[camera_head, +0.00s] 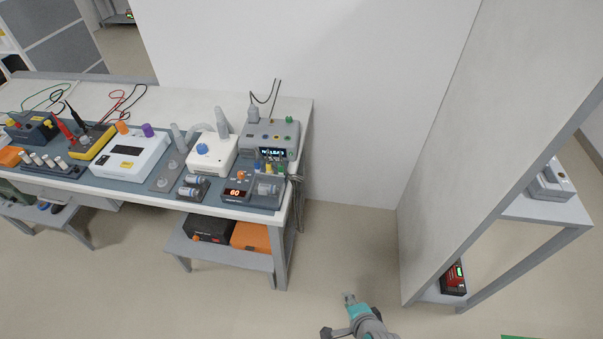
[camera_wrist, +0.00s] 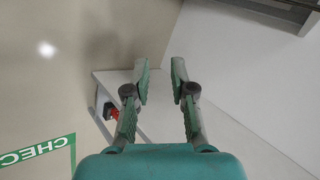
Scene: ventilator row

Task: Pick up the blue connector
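My gripper (camera_wrist: 160,78) is open and empty in the wrist view. In the head view my gripper (camera_head: 348,299) is low over the floor, right of the bench and well away from it. No blue connector shows in the wrist view.
The bench (camera_head: 302,112) holds several devices, probes and cables. Cables hang at its right end. A lower shelf (camera_head: 200,249) holds a dark box and an orange box. A wall panel (camera_head: 480,150) and a side shelf (camera_head: 545,207) stand at right. Floor (camera_head: 345,240) between is clear.

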